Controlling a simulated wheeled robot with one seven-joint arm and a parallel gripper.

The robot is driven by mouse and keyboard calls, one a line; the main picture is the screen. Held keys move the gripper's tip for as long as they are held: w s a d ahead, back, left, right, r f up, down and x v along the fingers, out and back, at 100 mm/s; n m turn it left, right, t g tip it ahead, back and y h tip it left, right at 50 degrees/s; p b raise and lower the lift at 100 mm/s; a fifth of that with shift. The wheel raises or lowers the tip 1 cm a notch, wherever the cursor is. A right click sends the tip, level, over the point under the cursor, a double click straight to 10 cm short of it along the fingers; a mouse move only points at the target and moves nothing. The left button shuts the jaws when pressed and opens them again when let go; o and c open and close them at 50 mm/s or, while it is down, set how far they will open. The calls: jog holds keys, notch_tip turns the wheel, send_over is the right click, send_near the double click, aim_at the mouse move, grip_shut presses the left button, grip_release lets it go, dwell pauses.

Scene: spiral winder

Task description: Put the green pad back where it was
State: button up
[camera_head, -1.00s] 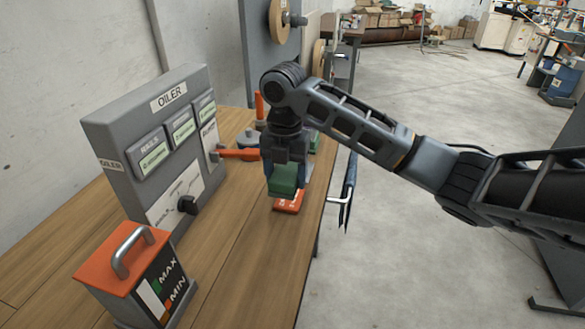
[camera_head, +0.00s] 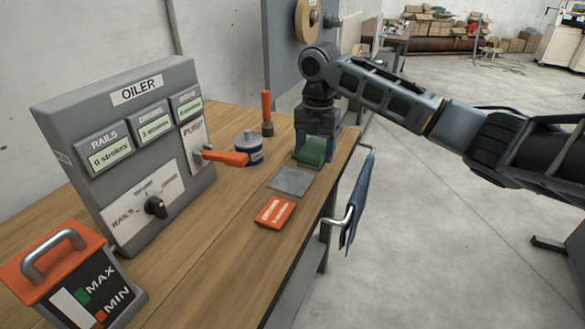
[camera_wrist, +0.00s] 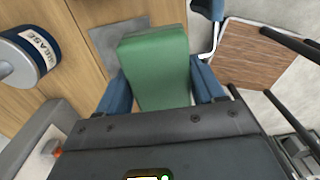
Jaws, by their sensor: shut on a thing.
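The green pad (camera_head: 312,152) is held between the blue fingers of my gripper (camera_head: 317,150), near the table's right edge. In the wrist view the green pad (camera_wrist: 155,68) fills the space between both blue fingers. A flat grey square (camera_head: 290,181) lies on the table just in front of the pad. In the wrist view part of the grey square (camera_wrist: 107,38) shows beyond the pad. An orange card (camera_head: 275,212) with white lettering lies nearer, in front of the grey square. Whether the pad touches the table cannot be told.
The grey oiler box (camera_head: 130,150) with its orange pump handle (camera_head: 225,157) stands at left. A grease can (camera_head: 248,149) and an orange-handled tool (camera_head: 267,112) stand behind the handle. An oil canister (camera_head: 75,285) is at front left. A blue cloth (camera_head: 357,200) hangs off the table's right side.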

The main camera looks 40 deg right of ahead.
send_over(292, 179)
notch_tip(292, 179, down, 4)
jog(key=shift+d+r, duration=0.1)
jog(key=shift+r, duration=0.1)
jog(key=shift+f+p, duration=0.6)
jog(key=shift+f, duration=1.45)
jog(key=shift+f, duration=0.15)
jog(key=o, duration=1)
notch_tip(292, 179, up, 12)
jog(key=b, duration=0.1)
jog(key=shift+r, duration=0.2)
